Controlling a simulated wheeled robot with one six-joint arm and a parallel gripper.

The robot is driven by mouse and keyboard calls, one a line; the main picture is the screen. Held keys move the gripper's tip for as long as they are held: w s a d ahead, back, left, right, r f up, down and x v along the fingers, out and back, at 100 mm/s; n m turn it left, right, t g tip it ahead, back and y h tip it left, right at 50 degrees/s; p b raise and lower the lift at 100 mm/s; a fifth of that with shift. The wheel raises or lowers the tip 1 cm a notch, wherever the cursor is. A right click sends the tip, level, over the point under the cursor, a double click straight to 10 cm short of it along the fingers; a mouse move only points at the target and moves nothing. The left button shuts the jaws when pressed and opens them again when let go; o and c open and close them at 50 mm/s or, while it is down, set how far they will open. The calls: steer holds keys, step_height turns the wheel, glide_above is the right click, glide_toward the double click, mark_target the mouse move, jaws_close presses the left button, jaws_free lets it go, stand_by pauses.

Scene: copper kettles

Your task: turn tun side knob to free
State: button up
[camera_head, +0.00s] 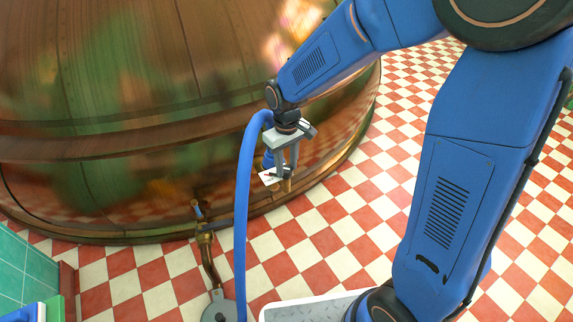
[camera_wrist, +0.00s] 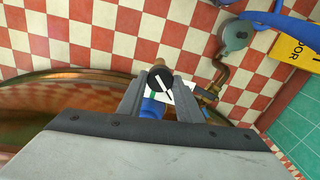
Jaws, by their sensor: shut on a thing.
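The tun is the large copper vessel (camera_head: 120,130) filling the left of the head view. Its rounded lower rim also shows in the wrist view (camera_wrist: 60,82). My gripper (camera_head: 284,176) is low beside the tun, pointing down. In the wrist view, my gripper's fingers (camera_wrist: 158,88) stand on both sides of the black round side knob (camera_wrist: 160,79), shut on it. The knob carries a pale pointer line set at a slant. A white marked plate (camera_wrist: 184,95) sits behind the knob, partly hidden by the right finger. I cannot read its marks clearly.
A brass pipe with a valve (camera_head: 205,240) leaves the tun to the left of my gripper and leads to a grey round fitting (camera_head: 217,306). A blue hose (camera_head: 241,220) arches close by my wrist. Green tiles (camera_head: 22,268) stand at lower left. Checkered floor (camera_head: 335,228) is open to the right.

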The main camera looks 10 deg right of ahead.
mark_target(289, 170)
steer(key=shift+n, duration=0.5)
steer(key=o, duration=1)
steer(key=shift+o, duration=0.2)
steer(key=shift+r, duration=0.15)
step_height(289, 170, up, 17)
steer(key=s+d+m+t, duration=0.4)
steer(key=s+d+m, duration=0.3)
steer(key=s+d, duration=1.3)
steer(key=s, duration=0.2)
steer(key=shift+s+d+f+t, duration=0.15)
steer(key=shift+s+f+t, duration=0.25)
